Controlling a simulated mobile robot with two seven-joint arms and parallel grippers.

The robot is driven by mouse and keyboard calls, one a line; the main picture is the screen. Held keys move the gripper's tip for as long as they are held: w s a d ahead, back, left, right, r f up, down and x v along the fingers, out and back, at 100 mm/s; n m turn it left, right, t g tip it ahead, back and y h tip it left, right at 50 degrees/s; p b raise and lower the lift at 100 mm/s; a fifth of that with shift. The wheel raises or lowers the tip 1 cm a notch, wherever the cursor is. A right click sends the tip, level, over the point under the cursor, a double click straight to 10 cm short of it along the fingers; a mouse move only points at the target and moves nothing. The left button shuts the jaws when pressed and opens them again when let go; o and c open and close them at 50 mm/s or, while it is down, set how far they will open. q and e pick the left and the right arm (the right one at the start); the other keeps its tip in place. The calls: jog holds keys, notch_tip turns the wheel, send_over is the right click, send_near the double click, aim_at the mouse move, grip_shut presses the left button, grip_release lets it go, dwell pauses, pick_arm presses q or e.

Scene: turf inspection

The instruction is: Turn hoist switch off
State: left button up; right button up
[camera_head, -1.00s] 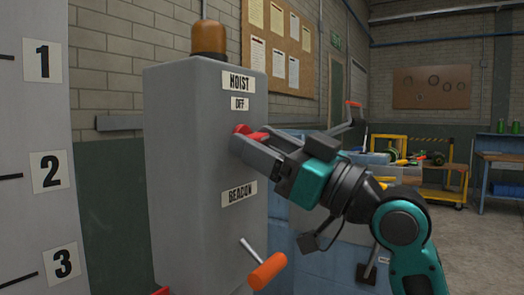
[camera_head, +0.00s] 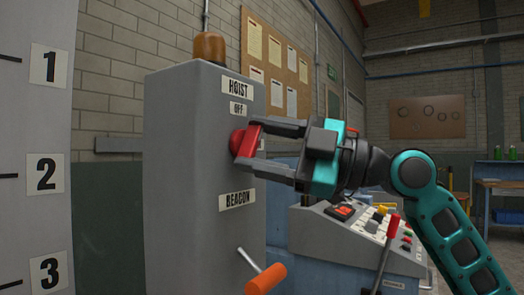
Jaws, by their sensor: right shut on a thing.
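The hoist switch (camera_head: 246,142) is a red knob with a red grip bar on the front of a grey cabinet (camera_head: 185,170). It sits below the HOIST label (camera_head: 238,87) and the OFF label (camera_head: 238,108). My right gripper (camera_head: 255,145) reaches in from the right, with one finger above and one below the red bar, and is shut on it. The fingers partly cover the bar. My left gripper is not in view.
A BEACON label (camera_head: 238,199) and an orange-handled lever (camera_head: 265,278) are lower on the cabinet. An amber lamp (camera_head: 210,47) tops it. A control console (camera_head: 365,232) with buttons and a red-handled lever (camera_head: 393,226) stands to the right. A numbered board (camera_head: 40,120) stands at left.

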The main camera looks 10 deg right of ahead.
jog(key=n, duration=0.1)
jog(key=n+g, duration=0.1)
jog(key=n, duration=0.1)
jog(key=shift+r+h+p, duration=0.2)
jog(key=shift+h+p, duration=0.1)
jog(key=shift+p, duration=0.05)
jog(key=shift+n+g+h+p, duration=0.4)
jog(key=shift+n+h+p, duration=0.15)
jog(key=shift+n, duration=0.95)
jog(key=o, duration=1.1)
jog(key=shift+c, duration=0.2)
jog(key=v, duration=1.3)
jog(key=shift+b, duration=0.3)
jog(key=shift+w, duration=0.1)
